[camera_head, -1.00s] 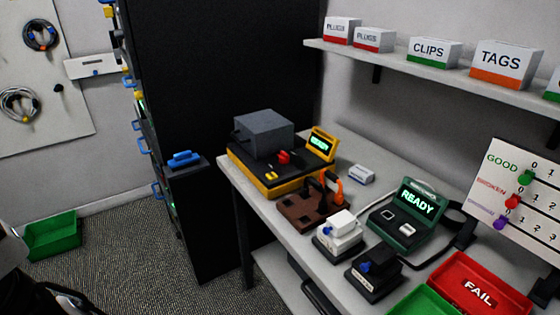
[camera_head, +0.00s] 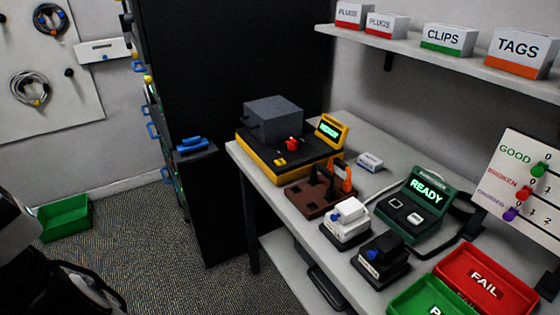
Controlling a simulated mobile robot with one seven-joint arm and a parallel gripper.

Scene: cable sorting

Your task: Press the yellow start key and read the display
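A yellow and black machine (camera_head: 250,150) with a grey box on top stands at the back left of the bench. A small yellow key (camera_head: 280,161) sits on its front deck, beside a red knob (camera_head: 292,145). Its yellow-framed display (camera_head: 329,130) shows short glowing green text, probably READY. A separate dark green tester (camera_head: 412,218) has a screen (camera_head: 427,189) that clearly reads READY, with light and dark sockets below it. Parts of my arm show at the lower left edge. My gripper's fingertips are not in view.
A brown fixture with an orange-handled part (camera_head: 346,178), white (camera_head: 346,219) and black (camera_head: 383,257) devices, and red FAIL (camera_head: 520,297) and green (camera_head: 405,300) trays crowd the bench. A black cabinet (camera_head: 240,60) stands behind left. A green bin (camera_head: 66,218) is on the floor.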

